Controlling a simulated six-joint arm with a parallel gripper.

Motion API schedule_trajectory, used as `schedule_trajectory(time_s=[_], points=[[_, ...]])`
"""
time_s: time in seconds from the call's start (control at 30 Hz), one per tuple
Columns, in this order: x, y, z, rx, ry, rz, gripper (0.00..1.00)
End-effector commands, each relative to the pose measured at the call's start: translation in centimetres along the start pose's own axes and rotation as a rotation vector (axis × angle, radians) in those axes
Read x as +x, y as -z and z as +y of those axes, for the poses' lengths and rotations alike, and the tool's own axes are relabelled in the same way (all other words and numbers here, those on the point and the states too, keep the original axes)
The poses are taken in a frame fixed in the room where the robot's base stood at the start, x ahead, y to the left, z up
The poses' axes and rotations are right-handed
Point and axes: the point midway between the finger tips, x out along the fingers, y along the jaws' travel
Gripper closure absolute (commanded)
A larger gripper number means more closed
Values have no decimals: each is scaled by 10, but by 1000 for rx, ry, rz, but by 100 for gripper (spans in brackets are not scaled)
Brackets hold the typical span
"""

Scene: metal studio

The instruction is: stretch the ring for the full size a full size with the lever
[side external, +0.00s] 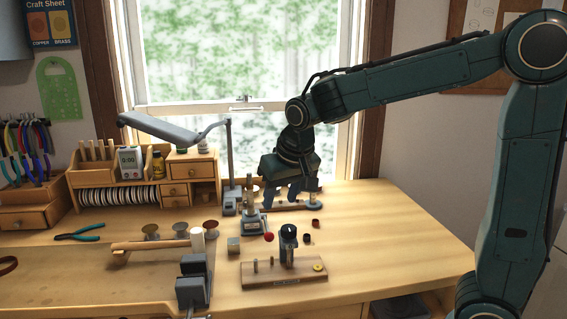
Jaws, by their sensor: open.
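My gripper (282,198) hangs pointing down over the right middle of the bench, with its jaws apart and nothing seen between them. Just left of it in the picture stands a small grey upright tool (253,206) on a blue-grey base. A red ball knob (268,237), perhaps the end of a lever, shows low at its front. In front is a wooden board (258,280) with a dark upright post (288,238) and small pegs. A small yellow ring-like piece (318,267) is at the board's right end. I cannot tell which piece is the task's ring.
Small dark red pieces (315,222) lie right of the tools. A small metal block (233,244) and a grey vise-like block (192,280) stand to the left. A lamp (172,130) arches over the bench behind. The bench's right side (400,245) is clear.

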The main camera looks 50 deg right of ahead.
Motion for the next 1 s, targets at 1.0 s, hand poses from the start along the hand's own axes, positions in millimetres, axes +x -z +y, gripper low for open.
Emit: schedule_trajectory(time_s=[1.0], points=[[120,-1,1,3,-2,-4,56]])
